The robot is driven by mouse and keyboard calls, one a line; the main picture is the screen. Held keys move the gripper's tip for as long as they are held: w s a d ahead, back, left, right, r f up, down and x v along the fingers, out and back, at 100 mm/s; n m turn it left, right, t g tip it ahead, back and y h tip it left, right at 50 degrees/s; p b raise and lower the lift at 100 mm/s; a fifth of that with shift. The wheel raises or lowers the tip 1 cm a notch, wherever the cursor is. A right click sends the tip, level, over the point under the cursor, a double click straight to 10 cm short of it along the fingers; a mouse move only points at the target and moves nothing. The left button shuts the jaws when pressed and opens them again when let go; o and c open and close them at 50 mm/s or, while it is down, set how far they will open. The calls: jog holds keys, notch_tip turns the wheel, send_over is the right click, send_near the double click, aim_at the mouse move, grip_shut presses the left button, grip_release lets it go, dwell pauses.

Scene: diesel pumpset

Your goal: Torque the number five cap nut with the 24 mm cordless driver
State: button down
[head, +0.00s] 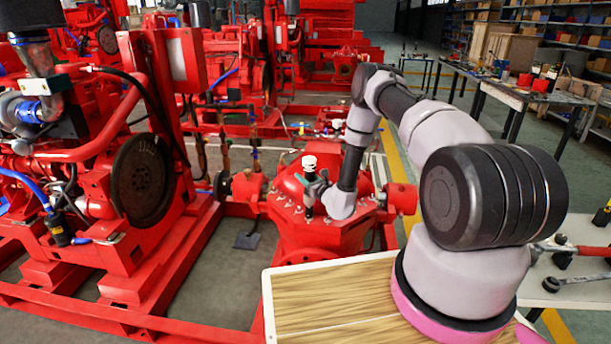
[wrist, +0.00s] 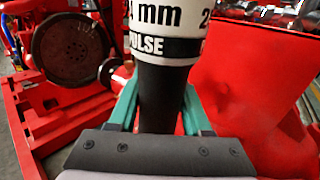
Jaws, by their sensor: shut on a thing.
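The 24 mm cordless driver (head: 309,162) stands upright in my gripper (head: 316,188) over the red pump casing (head: 312,234). In the wrist view the driver (wrist: 160,47) shows a white band with "mm" and "PULSE" above a black grip. The teal fingers of my gripper (wrist: 158,110) are shut around that black grip. The driver's lower end is close above the casing's top. I cannot tell whether it touches a nut. I cannot make out which is number five, and my arm hides part of the rim.
A red engine with a dark flywheel (head: 142,181) stands to the left on a red base frame. A workbench with tools (head: 570,290) is at the right, holding a wrench (head: 572,279). More red pumpsets and a long table (head: 525,95) stand behind.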

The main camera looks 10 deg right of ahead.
jog(key=shift+f, duration=0.7)
dwell(2.0)
jog(key=shift+r, duration=0.1)
